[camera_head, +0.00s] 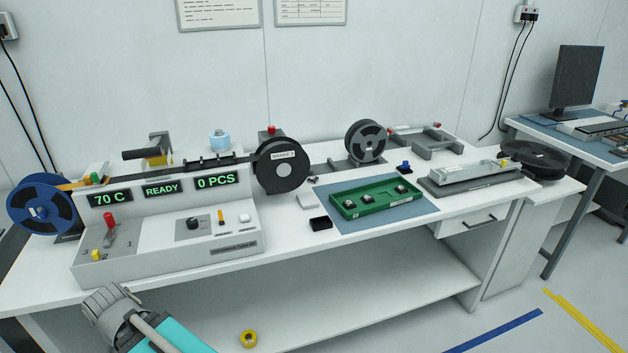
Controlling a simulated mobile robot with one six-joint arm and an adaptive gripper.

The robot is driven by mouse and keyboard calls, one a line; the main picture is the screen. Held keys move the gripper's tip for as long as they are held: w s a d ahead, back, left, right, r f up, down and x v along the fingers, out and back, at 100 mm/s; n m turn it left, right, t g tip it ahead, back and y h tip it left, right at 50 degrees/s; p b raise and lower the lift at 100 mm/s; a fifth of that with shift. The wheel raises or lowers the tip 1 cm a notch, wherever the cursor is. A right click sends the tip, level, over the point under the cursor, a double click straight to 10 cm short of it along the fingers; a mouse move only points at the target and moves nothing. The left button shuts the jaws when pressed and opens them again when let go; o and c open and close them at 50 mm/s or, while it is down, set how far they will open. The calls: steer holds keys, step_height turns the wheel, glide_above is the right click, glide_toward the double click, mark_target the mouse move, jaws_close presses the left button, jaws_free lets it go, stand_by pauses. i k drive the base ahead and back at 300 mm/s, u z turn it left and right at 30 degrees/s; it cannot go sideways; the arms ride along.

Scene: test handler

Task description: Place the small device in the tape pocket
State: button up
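Small dark devices with light tops sit in a green tray (376,205) on a blue mat (385,219), right of the middle of the bench. One device (402,188) is toward the tray's right end, and another (348,204) is toward its left end. The tape machine (165,235) is at the left, with displays reading "70 C", "READY" and "0 PCS". A dark tape track (213,161) runs along its top between a blue reel (40,207) and a dark reel (281,166). Single pockets are too small to make out. My gripper's fingers do not show; only part of my arm is at the lower left.
A black box (320,224) and a white block (307,200) lie left of the mat. A grey fixture (470,178) stands right of it. Another reel (366,142) stands behind. A yellow roll (248,338) shows below the bench. The bench's front strip is mostly clear.

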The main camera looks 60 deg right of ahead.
mark_target(194, 166)
steer(key=z, duration=0.05)
steer(key=k, duration=1.45)
steer(key=z, duration=1.25)
steer(key=i, duration=1)
steer(key=z, duration=0.05)
